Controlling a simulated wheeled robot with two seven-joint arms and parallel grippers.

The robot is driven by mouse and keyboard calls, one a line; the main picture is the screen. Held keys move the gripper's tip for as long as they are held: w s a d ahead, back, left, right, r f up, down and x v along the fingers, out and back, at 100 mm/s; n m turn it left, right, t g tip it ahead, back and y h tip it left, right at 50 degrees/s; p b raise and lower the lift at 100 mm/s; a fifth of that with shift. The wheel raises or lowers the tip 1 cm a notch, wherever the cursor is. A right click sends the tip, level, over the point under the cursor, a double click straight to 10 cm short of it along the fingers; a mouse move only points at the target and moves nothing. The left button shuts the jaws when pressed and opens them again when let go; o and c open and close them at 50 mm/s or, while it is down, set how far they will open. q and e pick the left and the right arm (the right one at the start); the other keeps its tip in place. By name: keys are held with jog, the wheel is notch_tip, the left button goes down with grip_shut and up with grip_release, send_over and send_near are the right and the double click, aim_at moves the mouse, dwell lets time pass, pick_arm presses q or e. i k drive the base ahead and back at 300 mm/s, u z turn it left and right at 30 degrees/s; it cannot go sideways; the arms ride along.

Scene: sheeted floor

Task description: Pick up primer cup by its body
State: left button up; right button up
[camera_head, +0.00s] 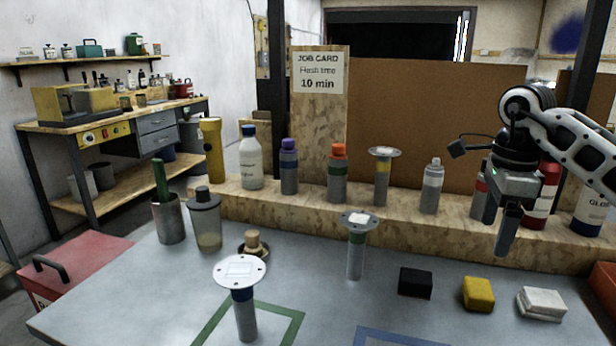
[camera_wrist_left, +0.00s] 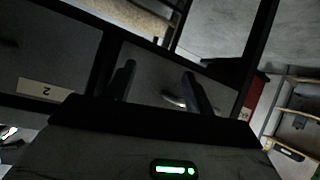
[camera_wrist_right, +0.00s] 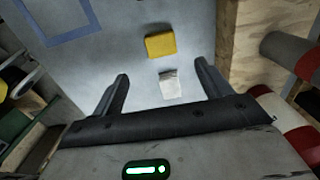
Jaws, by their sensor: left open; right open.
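No readable label marks one item as the primer cup. A translucent cup with a grey lid (camera_head: 206,222) stands upright at the back left of the grey table. A blue-banded grey cylinder with a white disc on top (camera_head: 245,315) stands at the front. A green-banded one (camera_head: 355,255) stands behind it, and a yellow-banded one (camera_head: 382,180) is on the wooden ledge. My right gripper (camera_head: 500,232) is open and empty above the table's right side, apart from all these. My left gripper (camera_wrist_left: 158,88) is open and empty, outside the head view.
A black block (camera_head: 415,283), a yellow block (camera_head: 478,294) and a white block (camera_head: 542,303) lie at the table's right. Bottles stand along the ledge (camera_head: 300,208), near my right arm. Green (camera_head: 292,329) and blue (camera_head: 385,334) outlines mark the table front.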

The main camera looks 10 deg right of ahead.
aim_at(207, 225)
jog(key=k, duration=1)
